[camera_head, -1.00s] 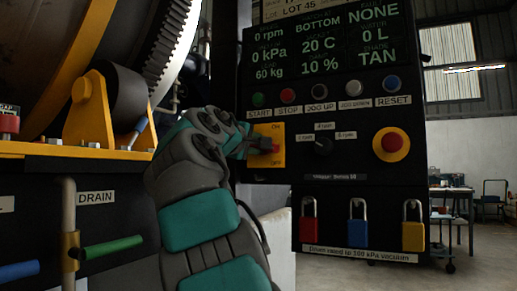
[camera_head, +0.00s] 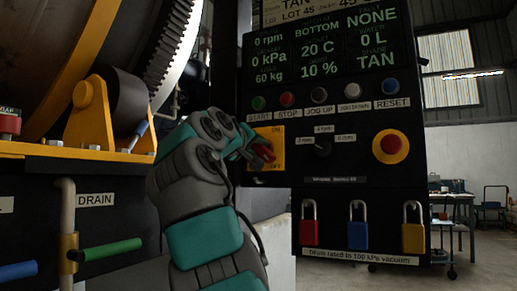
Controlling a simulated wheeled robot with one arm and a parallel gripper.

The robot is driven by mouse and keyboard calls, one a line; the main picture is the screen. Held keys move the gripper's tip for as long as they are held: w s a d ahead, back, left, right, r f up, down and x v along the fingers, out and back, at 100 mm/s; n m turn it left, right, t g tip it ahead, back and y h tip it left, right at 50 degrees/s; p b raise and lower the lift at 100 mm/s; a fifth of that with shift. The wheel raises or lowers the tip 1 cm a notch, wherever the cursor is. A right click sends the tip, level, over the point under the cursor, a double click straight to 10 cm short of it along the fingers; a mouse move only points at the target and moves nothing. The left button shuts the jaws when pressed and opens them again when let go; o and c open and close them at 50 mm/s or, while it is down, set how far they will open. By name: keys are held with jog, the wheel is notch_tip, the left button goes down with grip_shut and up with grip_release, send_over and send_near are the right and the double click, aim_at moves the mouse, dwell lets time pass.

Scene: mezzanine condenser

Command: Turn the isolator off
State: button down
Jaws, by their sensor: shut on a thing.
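The isolator is a yellow plate (camera_head: 277,134) with a red handle (camera_head: 264,150), on the black control panel (camera_head: 300,170) in the head view. The red handle sits tilted, sloping down to the right. My gripper (camera_head: 256,154) reaches it from the left and is shut on the handle. The fingers and wrist cover the left part of the plate and part of the handle.
Several push buttons run above the isolator, including a green one (camera_head: 258,103). A selector knob (camera_head: 322,147) and red emergency stop (camera_head: 390,145) are to the right. Padlocks (camera_head: 357,228) hang below. A green-handled drain valve (camera_head: 110,248) is at lower left.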

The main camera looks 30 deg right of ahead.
jog(key=shift+f, duration=0.1)
jog(key=c, duration=0.6)
grip_release()
jog(key=shift+c, duration=0.2)
jog(key=b+v, duration=0.1)
jog(key=v, duration=0.6)
jog(key=shift+s+a, duration=0.25)
jog(key=shift+a, duration=0.1)
